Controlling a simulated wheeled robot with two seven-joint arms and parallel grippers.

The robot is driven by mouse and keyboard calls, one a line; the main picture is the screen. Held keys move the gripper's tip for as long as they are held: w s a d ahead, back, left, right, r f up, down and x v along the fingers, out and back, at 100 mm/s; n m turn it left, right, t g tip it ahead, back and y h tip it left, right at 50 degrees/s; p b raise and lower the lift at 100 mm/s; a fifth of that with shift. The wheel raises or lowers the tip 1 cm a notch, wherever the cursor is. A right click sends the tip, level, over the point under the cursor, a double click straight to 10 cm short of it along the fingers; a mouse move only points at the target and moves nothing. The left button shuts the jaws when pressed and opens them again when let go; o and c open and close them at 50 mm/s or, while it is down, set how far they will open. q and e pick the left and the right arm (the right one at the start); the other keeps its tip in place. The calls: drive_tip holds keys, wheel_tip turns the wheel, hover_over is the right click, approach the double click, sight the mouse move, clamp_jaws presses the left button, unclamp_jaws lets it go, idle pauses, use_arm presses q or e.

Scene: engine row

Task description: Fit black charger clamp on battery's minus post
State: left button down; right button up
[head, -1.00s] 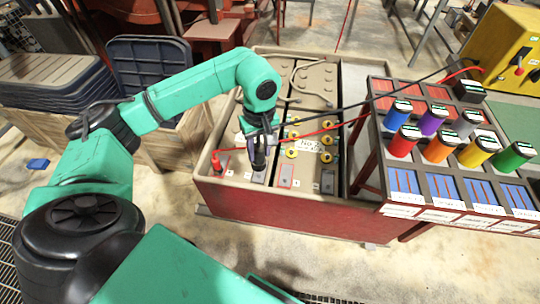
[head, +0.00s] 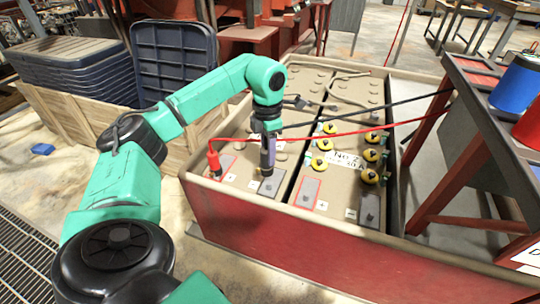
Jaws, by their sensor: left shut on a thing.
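The battery (head: 238,152) sits in a red-walled crate, with a red-edged plus pad and a grey minus pad (head: 270,190) at its near end. My left gripper (head: 268,142) is above the minus pad, shut on the black charger clamp (head: 267,158), which points down. The clamp's lower end is at or just over the minus post; the post is mostly hidden, and I cannot tell if they touch. The red clamp (head: 214,162) stands at the plus post to the left. The black cable (head: 370,108) runs right from near the gripper. My right gripper is not in view.
A second battery (head: 335,185) with yellow caps stands to the right in the same crate (head: 290,240). A red cable (head: 300,135) crosses both. A rack with a blue can (head: 515,82) stands at the right. Wooden and dark bins (head: 80,68) stand at the left.

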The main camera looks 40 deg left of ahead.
sight(270, 169)
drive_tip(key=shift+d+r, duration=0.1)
use_arm(q)
drive_tip(key=shift+w+d+p, duration=0.15)
drive_tip(key=shift+w+p, duration=0.1)
drive_tip(key=shift+p, duration=0.4)
drive_tip(key=shift+f, duration=0.15)
drive_tip(key=shift+f+b, duration=0.75)
drive_tip(key=shift+f, duration=0.55)
drive_tip(key=shift+f+b, duration=0.55)
drive_tip(key=shift+f, duration=1.85)
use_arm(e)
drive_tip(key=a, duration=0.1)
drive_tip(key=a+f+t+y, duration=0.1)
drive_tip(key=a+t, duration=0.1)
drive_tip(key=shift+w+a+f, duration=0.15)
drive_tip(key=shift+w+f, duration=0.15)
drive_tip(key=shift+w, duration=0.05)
use_arm(q)
drive_tip(key=shift+c, duration=2)
unclamp_jaws()
